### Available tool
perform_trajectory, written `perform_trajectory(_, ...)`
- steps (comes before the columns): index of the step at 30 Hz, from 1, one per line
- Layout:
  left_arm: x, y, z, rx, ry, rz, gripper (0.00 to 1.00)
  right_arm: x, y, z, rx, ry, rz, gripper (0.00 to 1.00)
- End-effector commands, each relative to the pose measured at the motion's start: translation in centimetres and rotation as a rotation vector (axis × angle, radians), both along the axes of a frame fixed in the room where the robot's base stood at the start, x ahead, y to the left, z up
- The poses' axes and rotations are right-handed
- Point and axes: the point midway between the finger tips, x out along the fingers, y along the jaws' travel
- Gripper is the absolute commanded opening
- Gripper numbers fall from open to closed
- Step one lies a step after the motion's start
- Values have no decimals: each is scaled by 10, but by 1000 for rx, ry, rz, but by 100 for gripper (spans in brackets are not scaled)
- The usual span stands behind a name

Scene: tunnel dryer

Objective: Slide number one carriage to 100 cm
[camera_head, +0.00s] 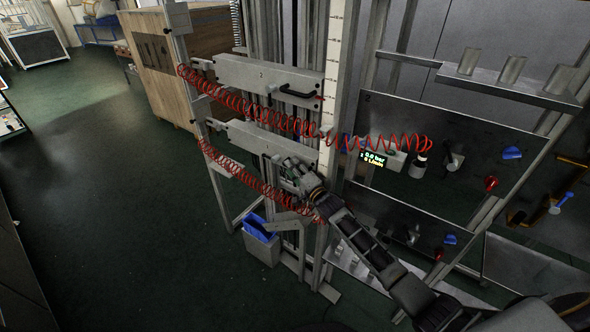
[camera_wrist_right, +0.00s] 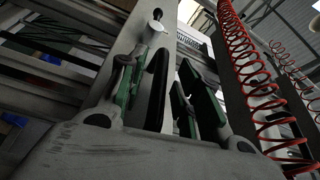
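Two grey box-like carriages sit one above the other on the vertical frame in the head view. The upper carriage (camera_head: 262,76) has a black handle (camera_head: 295,92) at its right end. The lower carriage (camera_head: 265,138) shows no handle; my right gripper (camera_head: 287,172) is in front of its right end. Their number labels are too small to read surely. A white scale strip (camera_head: 337,60) runs upright beside them. My left gripper is not in view.
A red coiled hose (camera_head: 250,110) crosses between the carriages, and another (camera_head: 245,178) hangs below, close to my right gripper. A dark panel with a small display (camera_head: 373,159) stands right. A blue-lined bin (camera_head: 260,232) stands below. The green floor at left is clear.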

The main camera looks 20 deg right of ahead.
Motion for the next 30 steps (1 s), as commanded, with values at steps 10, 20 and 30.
perform_trajectory(10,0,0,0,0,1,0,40,-9,-3,-3,0,3,0,34)
perform_trajectory(20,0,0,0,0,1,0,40,-34,-9,-5,0,3,1,34)
perform_trajectory(30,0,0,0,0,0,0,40,-63,-17,-6,0,2,1,34)
